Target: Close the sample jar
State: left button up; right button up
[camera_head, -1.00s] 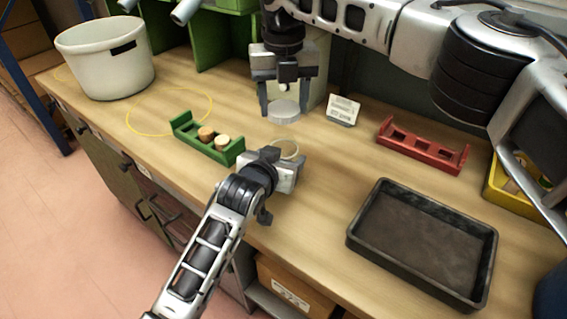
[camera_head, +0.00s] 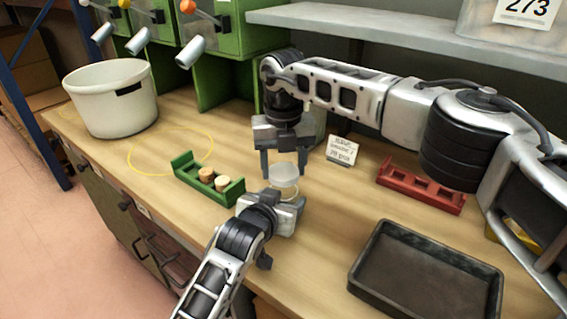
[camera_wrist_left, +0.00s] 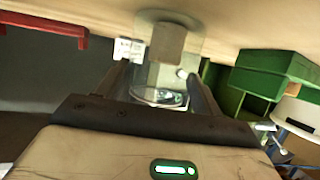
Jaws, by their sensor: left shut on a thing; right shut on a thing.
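A clear glass jar (camera_head: 285,191) stands on the bench in the middle of the head view. My left gripper (camera_head: 282,203) is shut on it from the front. In the left wrist view the glass jar (camera_wrist_left: 152,78) shows between the fingers, with the bench at the top of the picture. My right gripper (camera_head: 284,163) points down over the jar and is shut on a pale round lid (camera_head: 285,171). The lid is in line with the jar's mouth, at or just above the rim. I cannot tell whether they touch.
A green rack (camera_head: 188,179) with two corks stands left of the jar. A white card (camera_head: 342,150), a red rack (camera_head: 420,190) and a black tray (camera_head: 370,290) are to the right. A white pot (camera_head: 108,100) stands far left, near green dispensers (camera_head: 245,40) at the back.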

jog(key=shift+f, duration=0.9)
jog(key=shift+f, duration=0.6)
pick_arm(q)
jog(key=c, duration=0.5)
pick_arm(e)
jog(key=m, duration=1.7)
jog(key=shift+m, duration=0.3)
jog(key=m, duration=0.4)
jog(key=shift+m, duration=0.3)
jog(key=m, duration=0.3)
jog(key=shift+m, duration=0.4)
